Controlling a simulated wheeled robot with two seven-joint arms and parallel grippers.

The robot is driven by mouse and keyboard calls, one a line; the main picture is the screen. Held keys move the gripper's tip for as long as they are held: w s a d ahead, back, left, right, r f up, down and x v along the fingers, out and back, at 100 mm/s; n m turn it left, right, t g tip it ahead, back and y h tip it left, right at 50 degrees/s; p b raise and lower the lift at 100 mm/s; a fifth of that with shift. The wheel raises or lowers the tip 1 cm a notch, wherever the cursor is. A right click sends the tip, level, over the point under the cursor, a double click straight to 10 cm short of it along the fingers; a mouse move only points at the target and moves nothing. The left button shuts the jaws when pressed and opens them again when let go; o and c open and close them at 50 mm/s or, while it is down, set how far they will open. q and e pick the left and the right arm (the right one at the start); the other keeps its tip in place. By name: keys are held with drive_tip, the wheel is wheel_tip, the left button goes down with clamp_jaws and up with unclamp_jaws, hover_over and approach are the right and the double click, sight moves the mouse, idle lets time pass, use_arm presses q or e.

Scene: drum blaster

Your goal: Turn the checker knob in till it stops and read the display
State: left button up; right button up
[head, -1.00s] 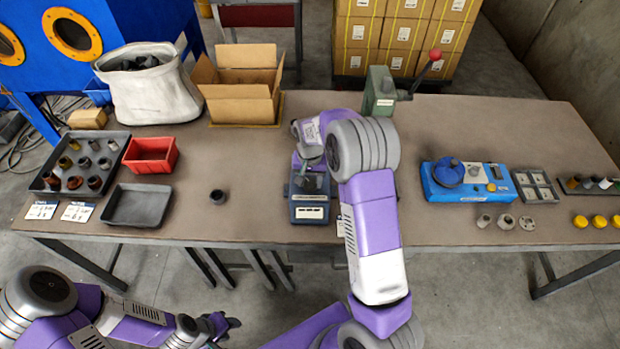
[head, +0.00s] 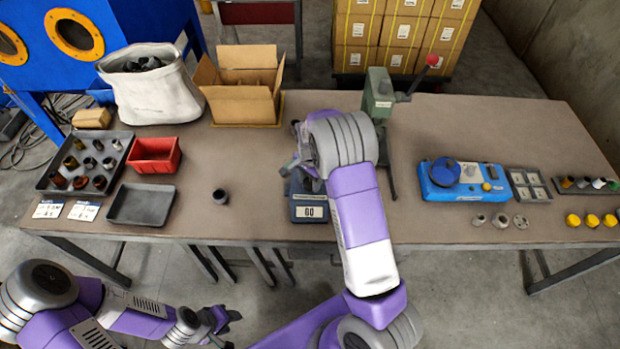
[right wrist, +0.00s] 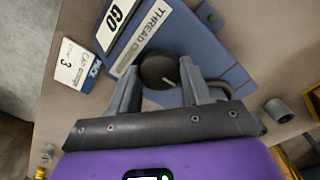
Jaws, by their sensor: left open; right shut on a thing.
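The blue thread checker (head: 311,221) stands near the table's front edge. Its white display (head: 310,212) reads "GO", and the display also shows large in the right wrist view (right wrist: 115,22). The dark round knob (right wrist: 158,71) sits on the checker beside the "THREAD" label, between my right fingers. My right gripper (right wrist: 160,82) is shut on this knob. In the head view my right arm hides the knob and much of the checker's back. My left gripper (head: 228,326) is open and empty, in front of the table at lower left.
A dark ring-like part (head: 220,196) stands left of the checker, near an empty grey tray (head: 140,222). A green lever press (head: 378,98) stands behind my right arm. A blue device (head: 462,192) is at right. Cards, one marked 3 (right wrist: 72,73), lie near the checker.

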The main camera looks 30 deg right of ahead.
sight(310, 182)
idle(0.4)
drive_tip(key=o, duration=1)
drive_tip(key=shift+o, duration=0.2)
drive_tip(key=shift+r, duration=0.1)
wheel_tip(310, 182, up, 8)
drive_tip(key=shift+f+p, duration=0.25)
drive_tip(key=shift+p, duration=0.35)
